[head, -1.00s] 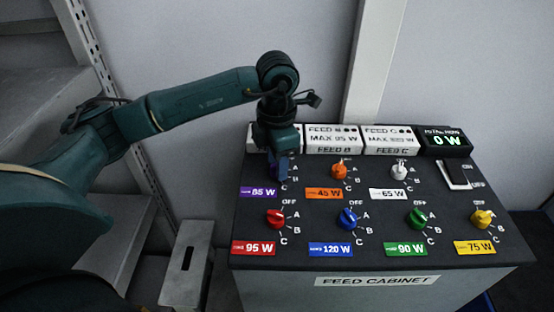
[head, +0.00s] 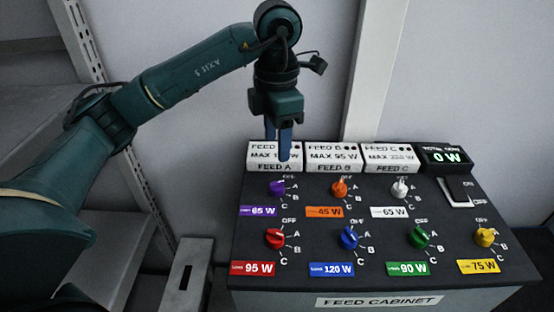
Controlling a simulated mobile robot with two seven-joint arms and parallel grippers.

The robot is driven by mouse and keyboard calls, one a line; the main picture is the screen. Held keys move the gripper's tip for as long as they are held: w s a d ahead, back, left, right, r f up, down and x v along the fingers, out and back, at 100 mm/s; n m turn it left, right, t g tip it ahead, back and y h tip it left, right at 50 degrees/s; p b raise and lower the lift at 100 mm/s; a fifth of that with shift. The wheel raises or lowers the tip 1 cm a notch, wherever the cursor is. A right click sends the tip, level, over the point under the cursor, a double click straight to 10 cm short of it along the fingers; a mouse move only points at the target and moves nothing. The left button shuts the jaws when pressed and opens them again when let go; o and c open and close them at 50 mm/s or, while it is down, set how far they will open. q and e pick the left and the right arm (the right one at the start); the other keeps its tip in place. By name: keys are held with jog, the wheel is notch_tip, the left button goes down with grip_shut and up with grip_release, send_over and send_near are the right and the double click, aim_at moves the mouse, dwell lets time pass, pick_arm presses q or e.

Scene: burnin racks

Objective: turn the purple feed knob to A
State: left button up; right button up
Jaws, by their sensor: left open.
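The purple feed knob (head: 277,188) is at the back left of the feed cabinet's dark sloping panel, above a purple 65 W label. OFF, A, B and C marks run around its right side. Its pointer is too small to read surely, though it seems to lean up and right toward A. My left gripper (head: 278,155) hangs fingers-down above and behind the purple knob, apart from it, in front of the white FEED A display. Its blue fingers are open with nothing between them. My right gripper is not in view.
Orange (head: 339,187) and white (head: 400,188) knobs share the back row. Red (head: 275,238), blue (head: 349,237), green (head: 419,237) and yellow (head: 485,237) knobs are in front. A switch (head: 459,190) sits at right. The total display (head: 446,157) reads 0 W.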

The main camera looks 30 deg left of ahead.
pick_arm(q)
notch_tip(320, 180, up, 2)
jog(key=shift+r, duration=0.25)
dwell(0.4)
